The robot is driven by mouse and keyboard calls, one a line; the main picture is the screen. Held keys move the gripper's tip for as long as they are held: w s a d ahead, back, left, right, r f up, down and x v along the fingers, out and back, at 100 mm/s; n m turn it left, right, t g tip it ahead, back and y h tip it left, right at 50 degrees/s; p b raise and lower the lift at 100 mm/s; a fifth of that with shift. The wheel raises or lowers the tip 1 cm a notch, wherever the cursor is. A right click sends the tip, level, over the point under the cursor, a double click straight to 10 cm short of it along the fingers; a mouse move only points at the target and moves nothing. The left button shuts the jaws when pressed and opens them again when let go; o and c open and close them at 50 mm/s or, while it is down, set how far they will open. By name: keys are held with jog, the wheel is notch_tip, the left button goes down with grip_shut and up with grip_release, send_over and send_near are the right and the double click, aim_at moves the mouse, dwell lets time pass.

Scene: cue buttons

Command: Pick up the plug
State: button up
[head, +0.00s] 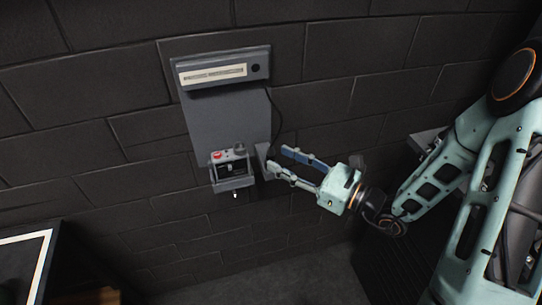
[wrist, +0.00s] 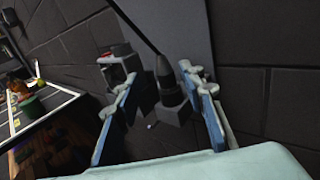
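The plug (wrist: 170,90) is a dark, tapered body with a black cable at its top and a grey block at its lower end. It shows between the two fingers of my gripper (wrist: 157,72) in the wrist view, with a visible gap on each side. In the head view my gripper (head: 279,160) is open in front of the wall panel, its fingers pointing left. A grey piece (head: 262,156) sits by the fingertips below the hanging cable; the plug body itself is hard to make out there.
A grey wall panel (head: 205,118) carries a light bar (head: 213,75) on top. A button box (head: 231,168) with a red button (head: 217,155) is just left of the fingertips. A table (head: 22,262) stands at lower left. The cable (head: 279,118) hangs along the panel's right side.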

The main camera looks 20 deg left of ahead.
aim_at(271, 153)
jog(key=x, duration=0.3)
jog(key=f+x, duration=0.1)
jog(key=shift+w+a, duration=0.25)
jog(key=shift+w, duration=0.1)
grip_shut()
